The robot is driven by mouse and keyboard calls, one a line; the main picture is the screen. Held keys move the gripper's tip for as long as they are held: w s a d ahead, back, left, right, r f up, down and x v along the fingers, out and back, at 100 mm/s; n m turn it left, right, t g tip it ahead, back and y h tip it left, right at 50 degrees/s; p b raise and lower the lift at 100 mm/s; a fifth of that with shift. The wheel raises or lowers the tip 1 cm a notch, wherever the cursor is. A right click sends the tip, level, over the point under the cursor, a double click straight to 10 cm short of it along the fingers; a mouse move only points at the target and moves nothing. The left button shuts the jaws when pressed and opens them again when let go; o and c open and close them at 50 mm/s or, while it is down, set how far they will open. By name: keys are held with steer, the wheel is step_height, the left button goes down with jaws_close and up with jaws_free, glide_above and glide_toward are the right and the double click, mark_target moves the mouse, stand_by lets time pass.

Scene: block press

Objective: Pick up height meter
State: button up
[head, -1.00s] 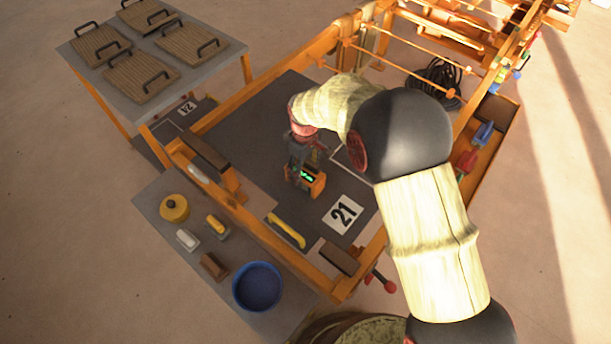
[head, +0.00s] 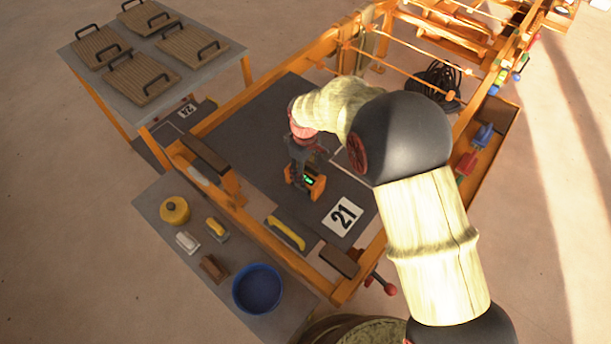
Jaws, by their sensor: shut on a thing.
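The height meter (head: 315,186) is a small orange and dark device with a lit green display. My gripper (head: 303,172) points down from above and is shut on the height meter. The fingers cover part of the device. I cannot tell whether its underside touches the surface.
An orange frame (head: 268,239) borders the dark surface. A yellow-handled tool (head: 287,233) lies in front of the meter. A side table holds a blue bowl (head: 258,289) and a yellow pot (head: 174,210). Boards with handles (head: 141,78) lie at the back left.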

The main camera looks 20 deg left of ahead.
steer(key=c, duration=0.5)
steer(key=shift+r, duration=0.1)
